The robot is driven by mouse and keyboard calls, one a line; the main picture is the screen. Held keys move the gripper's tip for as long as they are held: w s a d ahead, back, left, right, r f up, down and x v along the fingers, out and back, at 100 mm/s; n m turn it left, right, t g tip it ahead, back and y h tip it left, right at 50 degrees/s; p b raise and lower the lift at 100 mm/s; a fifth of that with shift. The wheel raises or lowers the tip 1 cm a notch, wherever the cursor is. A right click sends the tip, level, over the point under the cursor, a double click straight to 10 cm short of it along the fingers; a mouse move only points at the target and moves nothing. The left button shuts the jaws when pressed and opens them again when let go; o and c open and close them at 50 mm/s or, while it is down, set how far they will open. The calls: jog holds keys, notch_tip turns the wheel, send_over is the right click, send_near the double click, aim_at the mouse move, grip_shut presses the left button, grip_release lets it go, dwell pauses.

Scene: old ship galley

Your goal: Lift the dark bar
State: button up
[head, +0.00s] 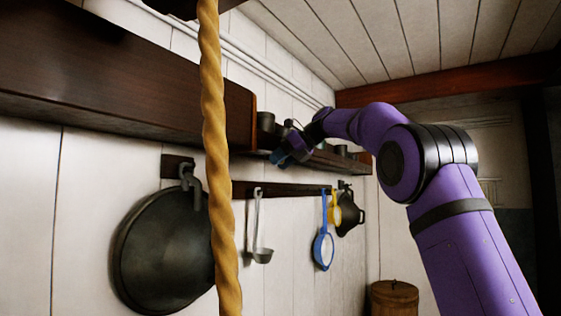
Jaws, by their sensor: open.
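A long dark wooden bar (290,189) runs along the white wall below the shelf, with kitchen tools hanging from it. I cannot tell for certain whether it is the bar named in the task; no separate loose dark bar stands out. My gripper (280,156) is at the edge of the dark shelf (325,158), above and apart from the hanging bar in the picture. It is small and dark here, open, and nothing shows held in it. Whatever lies just behind it on the shelf is hidden.
A thick rope (214,120) hangs in front, hiding part of the wall. A large dark pan (160,250), a ladle (262,254), a blue-rimmed strainer (323,249) and a dark pot (348,214) hang below. Cups (265,122) stand on the shelf. A barrel (394,297) stands lower right.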

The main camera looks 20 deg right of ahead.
jog(key=v, duration=1)
jog(key=shift+s+d+r, duration=0.25)
jog(key=s+a+f+n+g+h, duration=0.1)
jog(key=s+a+f+n+h, duration=0.15)
jog(key=s+f+n, duration=0.6)
jog(key=s+a+f+n+h, duration=0.2)
jog(key=s+a+f+n, duration=0.3)
jog(key=s, duration=0.7)
jog(key=s+f+n+h, duration=0.3)
jog(key=s+f+n, duration=1.2)
jog(key=s+f, duration=0.5)
notch_tip(320, 180, down, 4)
jog(key=shift+s+d+g+h, duration=0.2)
jog(key=shift+s+g+h, duration=0.1)
jog(key=shift+g+h, duration=0.1)
